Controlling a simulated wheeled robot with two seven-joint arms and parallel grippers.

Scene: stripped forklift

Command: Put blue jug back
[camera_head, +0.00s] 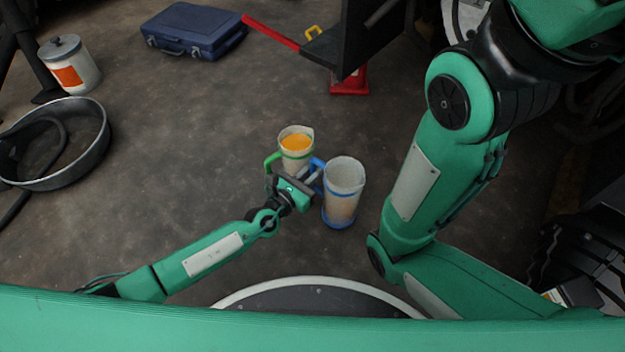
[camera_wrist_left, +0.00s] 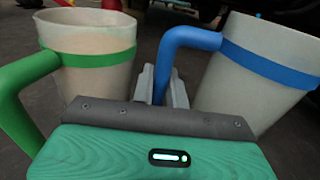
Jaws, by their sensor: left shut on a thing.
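The blue jug (camera_head: 342,177), a pale translucent jug with a blue band, base and handle, is upright just right of my left gripper (camera_head: 312,181). In the left wrist view the gripper's fingers (camera_wrist_left: 165,86) are shut on the handle of the blue jug (camera_wrist_left: 258,75). I cannot tell whether its base touches the floor. The green-handled jug (camera_head: 296,160), with orange contents, stands just behind and to the left. It also shows in the left wrist view (camera_wrist_left: 92,70), close beside the gripper. My right arm crosses the right side of the head view; its gripper is not in view.
A metal pan (camera_head: 98,152) with a hose and a white canister (camera_head: 77,73) are at the left. A blue case (camera_head: 192,33) lies at the back. A red stand (camera_head: 350,82) is under dark forklift parts. Floor left of the jugs is clear.

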